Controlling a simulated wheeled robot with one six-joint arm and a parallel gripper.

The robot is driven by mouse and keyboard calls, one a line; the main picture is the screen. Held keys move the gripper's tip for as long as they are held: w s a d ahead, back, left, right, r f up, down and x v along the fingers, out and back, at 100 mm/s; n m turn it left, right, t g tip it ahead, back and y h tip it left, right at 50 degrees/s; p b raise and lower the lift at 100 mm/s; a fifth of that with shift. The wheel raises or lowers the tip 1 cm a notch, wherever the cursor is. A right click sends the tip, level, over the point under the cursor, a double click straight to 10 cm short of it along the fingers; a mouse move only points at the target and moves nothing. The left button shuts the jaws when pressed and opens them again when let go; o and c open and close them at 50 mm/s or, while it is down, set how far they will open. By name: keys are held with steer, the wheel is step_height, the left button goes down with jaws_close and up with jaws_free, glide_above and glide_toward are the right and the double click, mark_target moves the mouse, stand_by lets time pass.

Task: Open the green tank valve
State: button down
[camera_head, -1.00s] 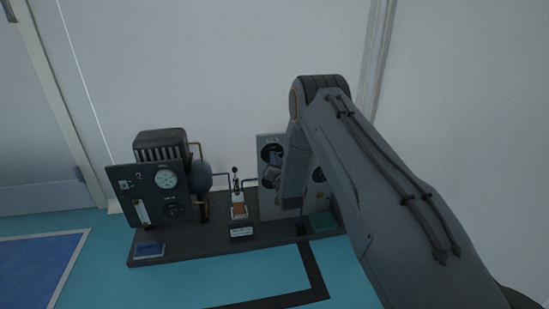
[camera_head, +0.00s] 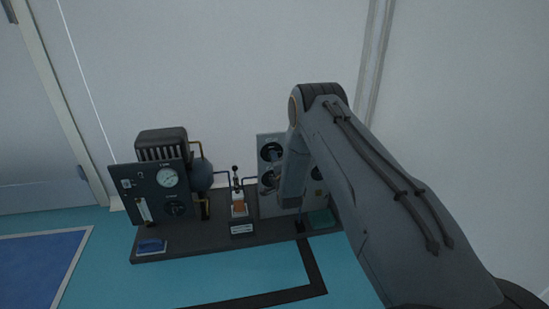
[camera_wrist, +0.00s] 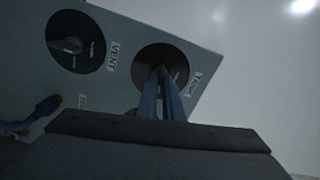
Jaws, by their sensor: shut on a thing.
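The tank valve (camera_wrist: 160,69) is a dark round dial on the grey panel (camera_wrist: 112,84), with a label beside it that seems to read TANK. In the wrist view my gripper (camera_wrist: 160,72) reaches up to this dial, its two fingers close together and shut on the knob at its middle. A small greenish patch shows at the fingertips; the fingers hide most of the knob. A second dial with a dark knob, labelled VENT (camera_wrist: 76,42), is to the left. In the head view my arm hides my gripper and part of the panel (camera_head: 264,204).
The panel stands on a dark base (camera_head: 215,240). To its left are a small lever device (camera_head: 239,207) and a black gauge unit (camera_head: 166,190) with pipes. A wall stands close behind.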

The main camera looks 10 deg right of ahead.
steer(key=shift+f+m, duration=0.1)
steer(key=shift+m, duration=1)
steer(key=c, duration=1.9)
jaws_free()
steer(key=shift+s, duration=0.1)
steer(key=s+p, duration=0.2)
steer(key=s, duration=0.5)
steer(key=shift+s, duration=0.35)
